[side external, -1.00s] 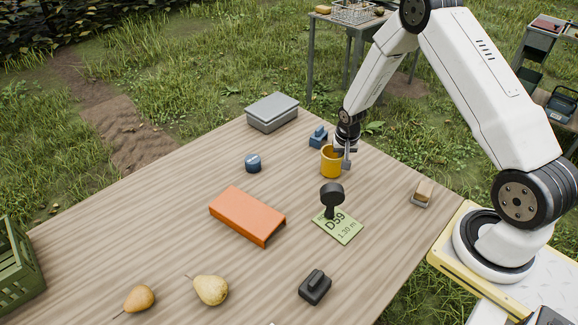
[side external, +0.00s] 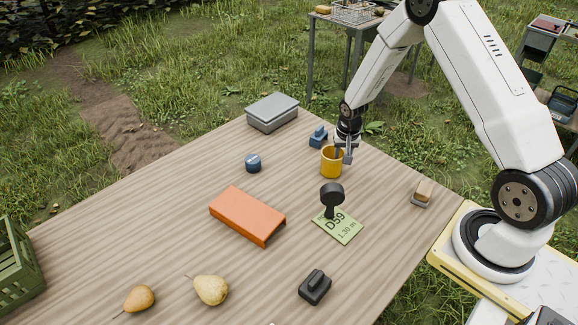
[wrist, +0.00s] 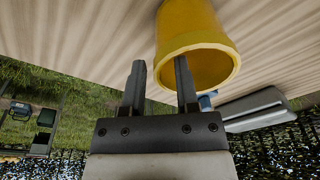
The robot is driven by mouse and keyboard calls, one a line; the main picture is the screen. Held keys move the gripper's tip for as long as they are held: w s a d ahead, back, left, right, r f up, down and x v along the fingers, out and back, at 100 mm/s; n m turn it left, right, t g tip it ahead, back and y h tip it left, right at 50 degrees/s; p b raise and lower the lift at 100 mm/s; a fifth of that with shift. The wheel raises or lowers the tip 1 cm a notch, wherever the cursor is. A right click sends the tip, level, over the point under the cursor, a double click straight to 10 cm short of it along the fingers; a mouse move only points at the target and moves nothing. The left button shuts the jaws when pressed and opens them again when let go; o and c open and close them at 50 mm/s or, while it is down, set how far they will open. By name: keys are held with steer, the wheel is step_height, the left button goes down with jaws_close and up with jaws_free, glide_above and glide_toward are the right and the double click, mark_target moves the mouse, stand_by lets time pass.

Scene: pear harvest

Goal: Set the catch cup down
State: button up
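The yellow catch cup (side external: 331,164) stands upright on the wooden table near its far right edge. My gripper (side external: 343,155) is at the cup's rim, pointing down. In the wrist view the cup (wrist: 190,30) fills the top middle with its mouth towards the camera. The two fingers of my gripper (wrist: 160,82) are spread apart there. One finger overlaps the cup's mouth and the other is outside the cup, with the rim wall between them and gaps visible. The cup's underside is hidden.
A blue block (side external: 318,137) stands just behind the cup, and a grey box (side external: 272,112) is farther left. Pears (side external: 211,290) lie at the front left.

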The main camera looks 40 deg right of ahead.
step_height(320, 180, up, 10)
steer(key=s+a, duration=0.1)
stand_by(0.5)
steer(key=shift+s+f, duration=0.1)
stand_by(0.4)
steer(key=s+a+r+n, duration=0.3)
steer(key=s+a, duration=0.3)
steer(key=a, duration=0.2)
steer(key=s+a+r+n+t+y, duration=0.1)
steer(key=s+a+r+n, duration=0.3)
steer(key=s+a+n, duration=0.2)
steer(key=shift+s+a+r, duration=0.2)
steer(key=shift+s+a, duration=0.55)
steer(key=shift+a, duration=0.25)
